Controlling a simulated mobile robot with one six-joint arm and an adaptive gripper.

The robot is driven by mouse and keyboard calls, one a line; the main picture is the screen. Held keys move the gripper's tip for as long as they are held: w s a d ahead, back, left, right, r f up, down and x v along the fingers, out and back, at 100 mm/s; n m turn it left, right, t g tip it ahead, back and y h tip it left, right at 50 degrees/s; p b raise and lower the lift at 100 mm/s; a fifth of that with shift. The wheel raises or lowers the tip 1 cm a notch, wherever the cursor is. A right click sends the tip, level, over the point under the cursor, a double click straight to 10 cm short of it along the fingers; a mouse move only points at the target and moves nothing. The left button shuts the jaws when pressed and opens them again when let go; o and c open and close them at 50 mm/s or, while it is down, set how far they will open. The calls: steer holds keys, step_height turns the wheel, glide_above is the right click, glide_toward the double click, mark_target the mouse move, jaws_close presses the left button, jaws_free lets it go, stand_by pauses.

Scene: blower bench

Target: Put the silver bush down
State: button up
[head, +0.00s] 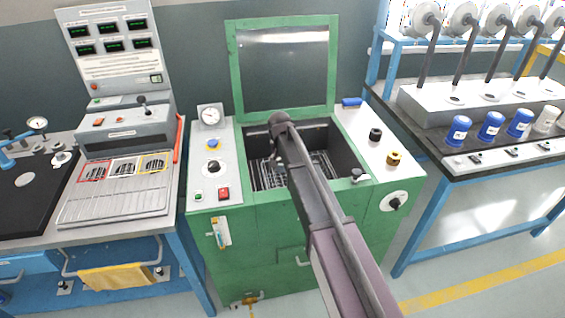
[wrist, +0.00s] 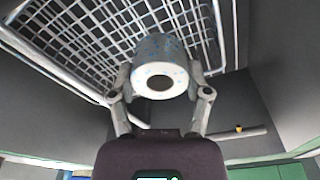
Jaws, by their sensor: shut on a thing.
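The silver bush (wrist: 158,50) is a short grey cylinder with a round bore and blue specks on its surface. My gripper (wrist: 160,75) is shut on it, one finger on each side. In the wrist view the bush overlaps a wire basket (wrist: 75,45); I cannot tell whether they touch. In the head view my arm reaches over the open tank of the green machine (head: 272,235), where the basket (head: 322,163) also shows. My gripper and the bush are not clear in the head view.
The machine's lid (head: 283,66) stands open behind the tank. A black ring (head: 375,134) and a brass ring (head: 394,158) sit on its right ledge. A bench at left has a blower grille (head: 115,205) with red, white and yellow framed patches. Blue cups (head: 490,125) stand on the right bench.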

steer(key=shift+r, duration=0.1)
stand_by(0.5)
step_height(320, 180, up, 29)
steer(key=p, duration=2.9)
steer(key=shift+s+f, duration=0.15)
steer(key=shift+f, duration=0.1)
